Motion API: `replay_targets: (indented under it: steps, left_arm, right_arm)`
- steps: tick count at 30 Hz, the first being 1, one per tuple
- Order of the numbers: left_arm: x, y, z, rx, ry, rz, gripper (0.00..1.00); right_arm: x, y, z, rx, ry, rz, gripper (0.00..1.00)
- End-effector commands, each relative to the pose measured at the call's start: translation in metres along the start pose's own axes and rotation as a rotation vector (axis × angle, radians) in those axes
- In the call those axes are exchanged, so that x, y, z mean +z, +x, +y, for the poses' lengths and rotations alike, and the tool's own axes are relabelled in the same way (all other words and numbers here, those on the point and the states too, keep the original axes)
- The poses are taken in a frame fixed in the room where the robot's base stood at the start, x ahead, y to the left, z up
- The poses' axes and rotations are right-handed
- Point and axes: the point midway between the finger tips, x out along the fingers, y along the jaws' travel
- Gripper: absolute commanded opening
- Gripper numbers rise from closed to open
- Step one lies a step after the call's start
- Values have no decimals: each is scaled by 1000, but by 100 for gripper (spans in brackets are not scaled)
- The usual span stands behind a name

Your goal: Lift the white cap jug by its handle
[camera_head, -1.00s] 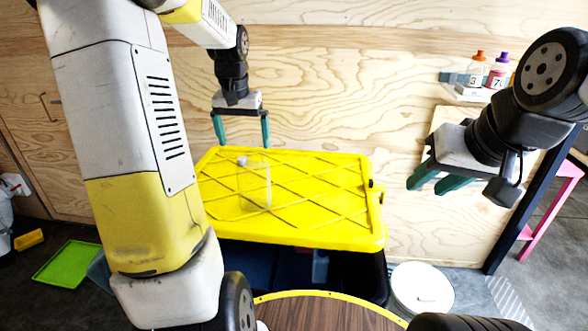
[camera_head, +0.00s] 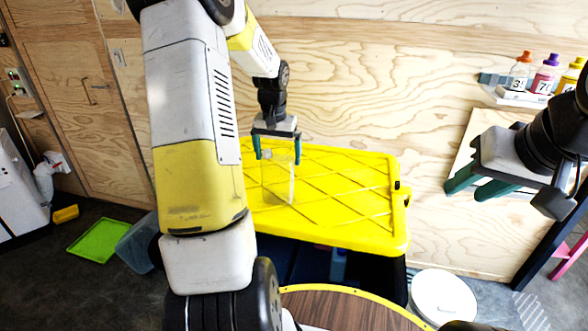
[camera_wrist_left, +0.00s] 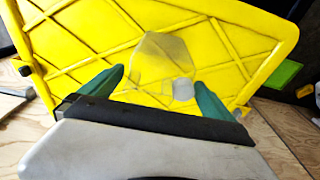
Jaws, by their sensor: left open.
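The jug (camera_head: 279,182) is clear and see-through, with a white cap, and stands on the yellow lid (camera_head: 345,205) of a dark bin. In the left wrist view the jug (camera_wrist_left: 160,62) shows beyond the fingers, its white cap (camera_wrist_left: 183,89) nearest the right finger. My left gripper (camera_head: 277,157) is open, fingers pointing down at the jug's top, one finger to each side of it in the head view. I cannot tell whether they touch it; the handle is hard to make out. My right gripper (camera_head: 480,187) is at the right, away from the lid, its fingers apart with nothing between them.
A shelf with small numbered bottles (camera_head: 542,75) is on the wall at the right. A round wooden table (camera_head: 345,310) is in front of the bin, with a white round container (camera_head: 443,297) beside it. A green tray (camera_head: 96,239) lies on the floor at left. The lid's right half is clear.

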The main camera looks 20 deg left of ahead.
Motion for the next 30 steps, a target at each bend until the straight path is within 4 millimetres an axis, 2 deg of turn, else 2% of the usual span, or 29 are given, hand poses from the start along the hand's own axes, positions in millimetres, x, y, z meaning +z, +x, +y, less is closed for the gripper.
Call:
replay_targets:
  steps: [3,12,15,23,30]
  left_arm:
    - [0,0,0,0,0,0,98]
    - [0,0,0,0,0,0,39]
    - [0,-1,0,0,0,1,22]
    - [0,-2,0,0,0,1,22]
    - [-3,-20,0,-1,-1,4,22]
  right_arm:
    - [0,0,0,0,0,0,36]
    - [0,0,0,0,0,0,36]
    - [0,0,0,0,0,0,36]
    - [0,0,0,0,0,0,36]
    - [0,0,0,0,0,0,36]
